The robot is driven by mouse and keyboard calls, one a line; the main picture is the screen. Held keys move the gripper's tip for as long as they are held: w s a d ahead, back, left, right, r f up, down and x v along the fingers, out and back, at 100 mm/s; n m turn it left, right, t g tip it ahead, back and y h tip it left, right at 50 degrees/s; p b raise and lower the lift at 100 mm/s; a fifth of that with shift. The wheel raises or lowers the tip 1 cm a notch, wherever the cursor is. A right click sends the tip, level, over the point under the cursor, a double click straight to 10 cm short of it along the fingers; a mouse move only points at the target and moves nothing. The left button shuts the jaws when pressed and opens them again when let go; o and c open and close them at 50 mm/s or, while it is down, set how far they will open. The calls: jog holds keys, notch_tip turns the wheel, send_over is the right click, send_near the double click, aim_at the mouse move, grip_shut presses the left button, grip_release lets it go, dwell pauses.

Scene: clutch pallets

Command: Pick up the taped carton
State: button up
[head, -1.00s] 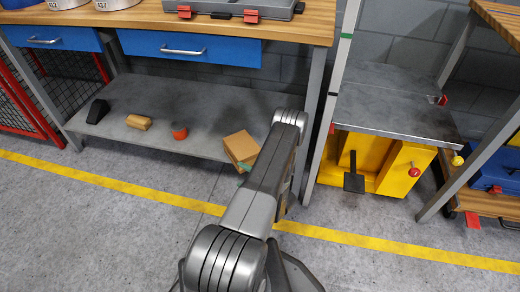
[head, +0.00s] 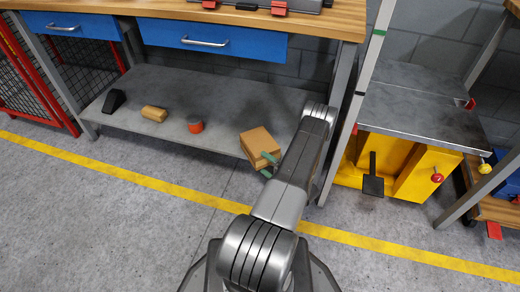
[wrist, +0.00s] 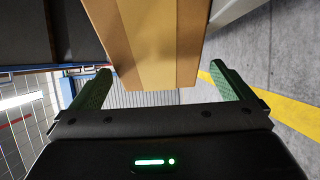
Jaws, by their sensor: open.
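The taped carton (head: 257,142) is a tan box with a lighter tape band, lying at the right end of the grey lower shelf under the workbench. My gripper (head: 266,164) is at its front right corner, with green fingers apart. In the wrist view the carton (wrist: 148,40) fills the upper middle. My arm hides the shelf's right end in the head view.
On the lower shelf (head: 190,95) stand a black wedge (head: 114,101), a tan block (head: 154,113) and an orange-red cylinder (head: 195,125). The bench leg (head: 340,110) is close right of my arm. A yellow unit (head: 415,172) stands further right. The floor in front is clear.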

aim_at(248, 153)
jog(key=shift+b+x, duration=0.9)
jog(key=shift+x, duration=2.15)
jog(key=shift+s+a+r, duration=0.1)
jog(key=shift+s+r, duration=0.05)
jog(key=shift+c, duration=0.2)
